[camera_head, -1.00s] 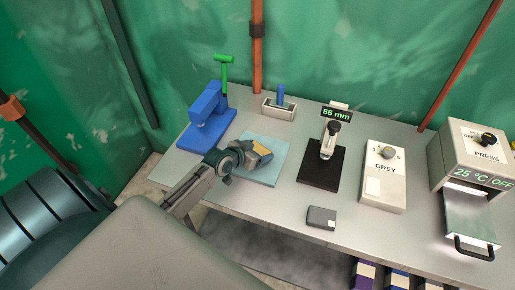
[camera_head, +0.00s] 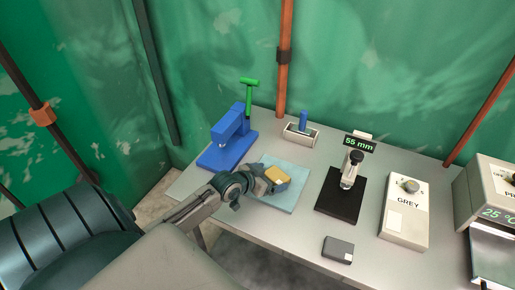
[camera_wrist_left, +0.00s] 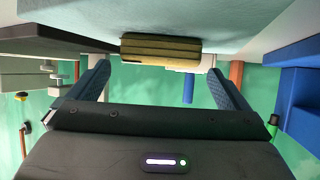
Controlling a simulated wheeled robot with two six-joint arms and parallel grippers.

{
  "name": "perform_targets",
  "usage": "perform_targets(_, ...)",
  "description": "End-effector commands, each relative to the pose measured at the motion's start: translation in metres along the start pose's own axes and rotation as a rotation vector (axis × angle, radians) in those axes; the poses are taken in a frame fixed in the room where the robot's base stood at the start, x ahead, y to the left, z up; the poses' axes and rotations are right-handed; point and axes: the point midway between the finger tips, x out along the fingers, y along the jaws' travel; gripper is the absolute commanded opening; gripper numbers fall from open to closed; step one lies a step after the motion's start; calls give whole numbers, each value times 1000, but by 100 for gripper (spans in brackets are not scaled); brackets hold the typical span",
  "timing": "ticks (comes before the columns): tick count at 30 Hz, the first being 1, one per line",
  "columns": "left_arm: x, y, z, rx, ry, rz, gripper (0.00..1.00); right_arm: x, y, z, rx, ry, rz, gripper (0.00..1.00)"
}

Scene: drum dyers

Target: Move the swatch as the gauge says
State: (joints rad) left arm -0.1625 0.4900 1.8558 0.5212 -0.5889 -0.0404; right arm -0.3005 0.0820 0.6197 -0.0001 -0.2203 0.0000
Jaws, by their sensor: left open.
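A small yellow block (camera_head: 277,174), possibly the swatch, is at the pale blue mat (camera_head: 285,196) on the table. In the left wrist view the block (camera_wrist_left: 160,47) lies ahead of the fingers, against the pale surface. My left gripper (camera_head: 272,180) is over the mat beside the block. Its fingers (camera_wrist_left: 160,82) are spread, with nothing gripped between them. The gauge (camera_head: 350,170) stands on a black base and its display (camera_head: 360,144) reads "55 mm". My right gripper is not in view.
A blue stand (camera_head: 229,143) with a green handle (camera_head: 249,95) is behind my left gripper. A box marked GREY (camera_head: 405,215) and a press (camera_head: 485,190) showing 25 °C are to the right. A dark grey box (camera_head: 338,250) lies near the front edge.

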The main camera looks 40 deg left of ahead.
Motion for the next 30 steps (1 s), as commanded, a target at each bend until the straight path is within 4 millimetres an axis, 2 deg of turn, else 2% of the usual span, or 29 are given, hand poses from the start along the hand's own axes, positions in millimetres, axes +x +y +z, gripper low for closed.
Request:
perform_targets(1,-12,0,3,10,-3,1,99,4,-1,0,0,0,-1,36)
perform_targets(6,-46,0,2,8,-3,2,99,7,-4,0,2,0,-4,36)
perform_targets(12,-70,-1,1,4,-3,0,99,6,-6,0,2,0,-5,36)
perform_targets(18,-78,0,0,1,0,2,99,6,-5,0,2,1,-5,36)
perform_targets(30,-78,0,0,0,0,1,99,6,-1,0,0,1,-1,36)
